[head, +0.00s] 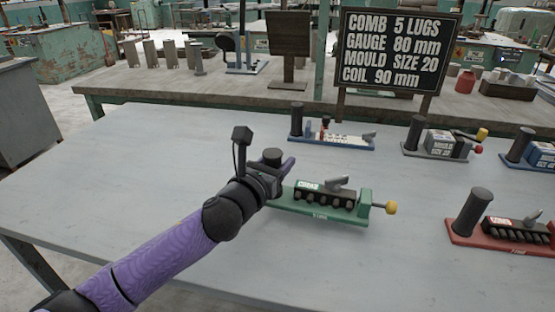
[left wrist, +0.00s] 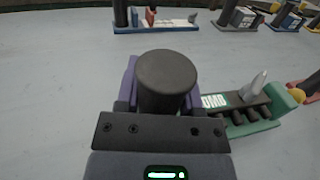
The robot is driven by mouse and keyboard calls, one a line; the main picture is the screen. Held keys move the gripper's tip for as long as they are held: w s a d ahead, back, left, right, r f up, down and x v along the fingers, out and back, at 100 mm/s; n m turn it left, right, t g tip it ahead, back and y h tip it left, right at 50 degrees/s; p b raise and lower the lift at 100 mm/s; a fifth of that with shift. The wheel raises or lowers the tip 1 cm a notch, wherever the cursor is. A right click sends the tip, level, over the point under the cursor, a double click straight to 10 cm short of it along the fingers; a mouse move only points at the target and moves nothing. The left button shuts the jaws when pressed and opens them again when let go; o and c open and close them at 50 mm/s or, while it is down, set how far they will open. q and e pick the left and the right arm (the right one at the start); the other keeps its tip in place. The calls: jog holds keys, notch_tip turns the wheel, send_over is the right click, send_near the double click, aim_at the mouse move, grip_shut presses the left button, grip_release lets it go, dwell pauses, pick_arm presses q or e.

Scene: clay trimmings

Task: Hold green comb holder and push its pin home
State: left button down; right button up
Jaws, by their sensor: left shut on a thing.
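The green comb holder (head: 316,213) lies on the grey table, with a row of dark lugs, a grey lever and a dark upright post at its left end. A pin with a yellow knob (head: 391,207) sticks out of its right end block. My left gripper (head: 276,166) is shut on the dark post (left wrist: 166,77), with one purple finger on each side of it in the left wrist view. The holder's green base (left wrist: 253,130) runs off to the right there, partly hidden behind the gripper. My right gripper is not in view.
A red holder (head: 500,242) stands at the right. A blue-based holder (head: 335,140), a grey one (head: 437,150) and another blue one (head: 520,160) stand farther back. A dark sign (head: 398,52) stands behind. The table's left part is clear.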

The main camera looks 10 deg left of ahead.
pick_arm(q)
jog(key=shift+f+b, duration=0.8)
jog(key=shift+f, duration=0.75)
jog(key=shift+r, duration=0.1)
jog(key=shift+r+p, duration=0.1)
jog(key=shift+p, duration=0.25)
jog(key=shift+f, duration=0.35)
